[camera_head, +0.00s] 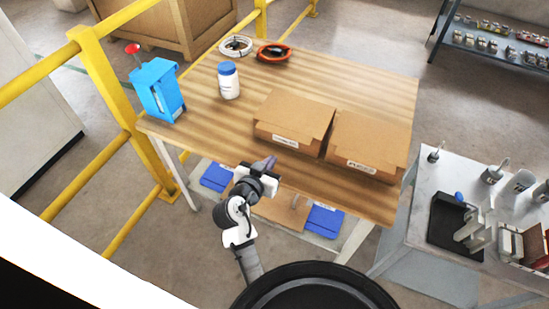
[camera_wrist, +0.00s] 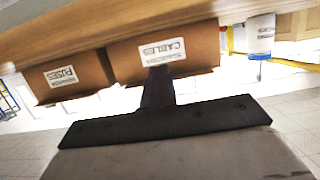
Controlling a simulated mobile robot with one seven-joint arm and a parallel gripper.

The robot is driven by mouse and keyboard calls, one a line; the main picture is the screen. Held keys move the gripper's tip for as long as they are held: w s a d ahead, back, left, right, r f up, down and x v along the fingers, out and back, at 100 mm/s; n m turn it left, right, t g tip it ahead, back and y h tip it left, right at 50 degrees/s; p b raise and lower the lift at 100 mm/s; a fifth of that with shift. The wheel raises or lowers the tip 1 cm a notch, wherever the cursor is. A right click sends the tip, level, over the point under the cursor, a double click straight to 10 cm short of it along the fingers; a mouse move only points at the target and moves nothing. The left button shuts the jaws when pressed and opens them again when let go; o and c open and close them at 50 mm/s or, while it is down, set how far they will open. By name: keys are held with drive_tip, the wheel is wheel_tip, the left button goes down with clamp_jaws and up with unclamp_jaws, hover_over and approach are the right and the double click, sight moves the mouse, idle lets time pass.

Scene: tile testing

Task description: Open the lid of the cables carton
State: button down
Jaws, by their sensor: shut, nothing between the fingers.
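The cables carton (camera_head: 294,115) is a brown cardboard box on the wooden table, the left one of two. Its lid looks closed in the head view. The wrist view is upside down, with the table at the top; there the carton's front (camera_wrist: 205,48) and white CABLES label (camera_wrist: 162,51) show. My gripper (camera_head: 269,163) is shut and empty, in front of the table's near edge and below the carton in the head view. In the wrist view its dark fingers (camera_wrist: 159,80) overlap the label's lower edge; I cannot tell whether they touch the carton.
The fuses carton (camera_head: 370,142) stands close on the right. A yellow railing (camera_head: 107,85) runs along the left.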

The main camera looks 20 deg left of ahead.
sight(283, 134)
drive_tip(key=shift+w+d+p, duration=0.1)
drive_tip(key=shift+w+p, duration=0.7)
drive_tip(key=shift+w, duration=3.15)
drive_tip(key=shift+r, duration=0.1)
drive_tip(key=shift+r+p, duration=1)
drive_tip(key=shift+r, duration=0.4)
drive_tip(key=shift+w+r+p, duration=0.35)
drive_tip(key=shift+r, duration=0.25)
drive_tip(key=shift+w+r+p, duration=0.3)
drive_tip(key=shift+r+p, duration=0.05)
drive_tip(key=shift+r, duration=0.25)
drive_tip(key=shift+w+r, duration=0.2)
drive_tip(key=shift+r, duration=0.05)
